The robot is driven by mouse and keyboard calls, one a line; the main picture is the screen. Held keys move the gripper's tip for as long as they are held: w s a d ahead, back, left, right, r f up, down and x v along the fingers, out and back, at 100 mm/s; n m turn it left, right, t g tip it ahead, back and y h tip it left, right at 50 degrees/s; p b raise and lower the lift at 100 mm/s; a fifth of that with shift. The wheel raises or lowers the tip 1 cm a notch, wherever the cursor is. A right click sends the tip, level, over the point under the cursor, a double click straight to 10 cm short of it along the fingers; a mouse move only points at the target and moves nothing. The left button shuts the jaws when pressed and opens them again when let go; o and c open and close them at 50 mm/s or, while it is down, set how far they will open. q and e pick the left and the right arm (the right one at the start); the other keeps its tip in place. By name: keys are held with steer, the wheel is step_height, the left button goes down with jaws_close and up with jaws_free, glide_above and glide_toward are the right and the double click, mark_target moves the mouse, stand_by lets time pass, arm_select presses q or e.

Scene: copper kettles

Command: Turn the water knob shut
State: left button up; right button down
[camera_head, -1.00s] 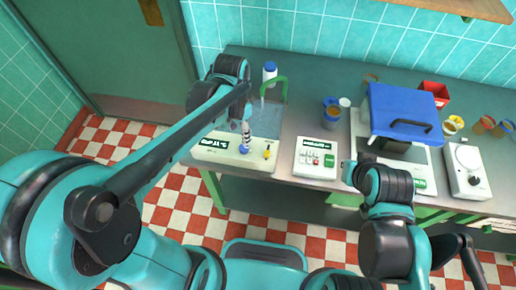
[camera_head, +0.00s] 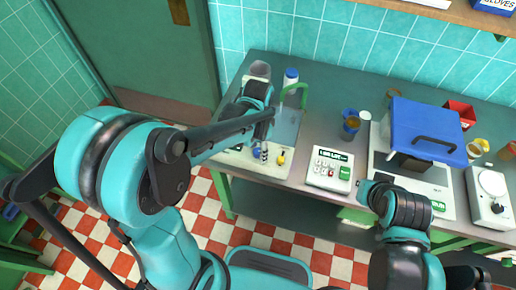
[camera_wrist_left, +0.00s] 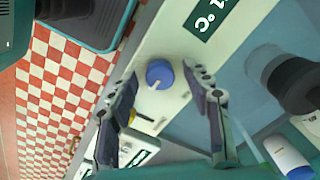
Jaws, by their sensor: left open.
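The round blue knob (camera_wrist_left: 159,74) sits on the pale front panel of the sink unit, with a light mark on its face. In the wrist view it shows between the two open fingertips of my left gripper (camera_wrist_left: 161,73); I cannot tell how far above it they are. In the head view my left gripper (camera_head: 263,152) points down at the panel and the blue knob (camera_head: 256,154) is partly hidden beside it.
A white keypad box (camera_head: 330,168) sits to the right. Further right are a blue-lidded machine (camera_head: 425,130), a red bin (camera_head: 462,112) and a white scale-like device (camera_head: 489,196).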

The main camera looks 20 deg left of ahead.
arm_select(q)
jaws_close()
steer(key=shift+n, duration=0.4)
steer(key=n, duration=0.8)
steer(key=shift+n, duration=0.3)
steer(key=n, duration=0.4)
steer(key=shift+n, duration=2.2)
